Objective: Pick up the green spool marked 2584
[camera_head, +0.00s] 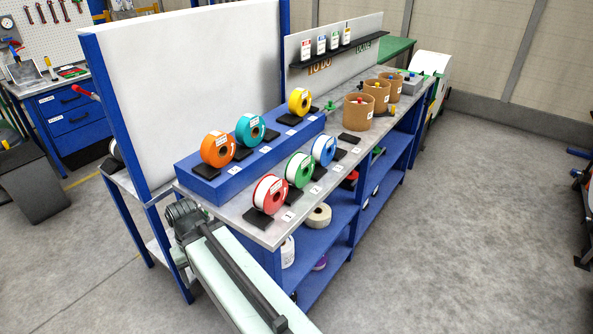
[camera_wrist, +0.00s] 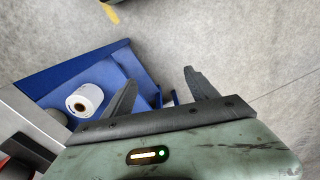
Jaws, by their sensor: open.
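A green spool (camera_head: 299,169) with white sides stands upright on a dark holder in the front row of the bench, between a red spool (camera_head: 269,194) and a blue spool (camera_head: 323,150). It has a small white label, too small to read, so I cannot confirm 2584. My gripper (camera_wrist: 160,77) is open and empty in the wrist view, its two dark fingers apart above floor and blue shelving. The green spool does not show there. In the head view my arm is at the bench's near end, and I cannot make out the fingers.
Orange (camera_head: 217,149), teal (camera_head: 250,130) and yellow (camera_head: 300,102) spools stand on a raised blue step (camera_head: 196,183) behind. Brown tubs (camera_head: 358,113) stand farther along the bench. A tall white panel (camera_head: 190,80) rises behind. A white roll (camera_wrist: 84,100) shows below. Floor to the right is clear.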

